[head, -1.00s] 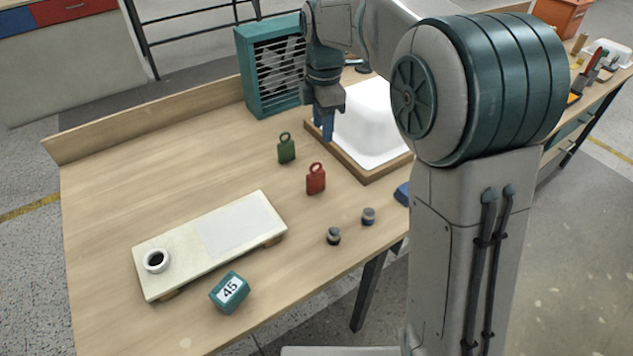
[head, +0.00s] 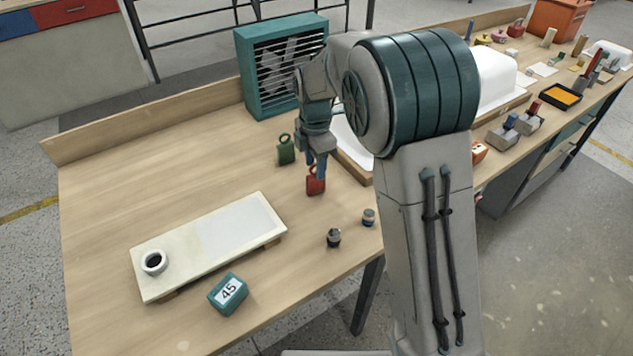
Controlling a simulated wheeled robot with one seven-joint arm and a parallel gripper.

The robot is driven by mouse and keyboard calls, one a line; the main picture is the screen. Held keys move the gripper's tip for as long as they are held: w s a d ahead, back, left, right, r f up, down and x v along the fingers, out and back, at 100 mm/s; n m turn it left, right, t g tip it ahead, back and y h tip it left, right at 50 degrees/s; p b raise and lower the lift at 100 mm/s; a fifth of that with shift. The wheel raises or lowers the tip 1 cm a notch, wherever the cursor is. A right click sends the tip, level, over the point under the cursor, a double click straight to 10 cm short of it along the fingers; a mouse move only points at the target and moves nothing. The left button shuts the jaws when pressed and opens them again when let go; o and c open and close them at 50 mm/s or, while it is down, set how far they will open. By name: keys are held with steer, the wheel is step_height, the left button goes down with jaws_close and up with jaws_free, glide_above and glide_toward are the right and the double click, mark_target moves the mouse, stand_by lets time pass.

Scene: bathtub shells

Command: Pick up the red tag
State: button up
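The red tag (head: 315,186) stands on the wooden bench, right of the middle of its near part. My gripper (head: 316,168) points down at the red tag, and its blue fingers overlap the tag's upper part and hide its ring. I cannot tell from this view whether the fingers are around the ring, touching it or still above it. The finger opening is too small and too covered to judge. A green tag (head: 286,152) with a ring on top stands just behind and left of the red tag.
A pale board (head: 213,240) with a dark-mouthed white cup (head: 154,262) lies to the left. A teal block marked 45 (head: 228,293) sits in front. Two small knobs (head: 334,238) (head: 368,217) stand near the front edge. A teal fan box (head: 282,66) stands behind; a white shell (head: 350,140) is partly hidden by my arm.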

steer(key=shift+f, duration=1.3)
jaws_close()
steer(key=shift+r, duration=0.1)
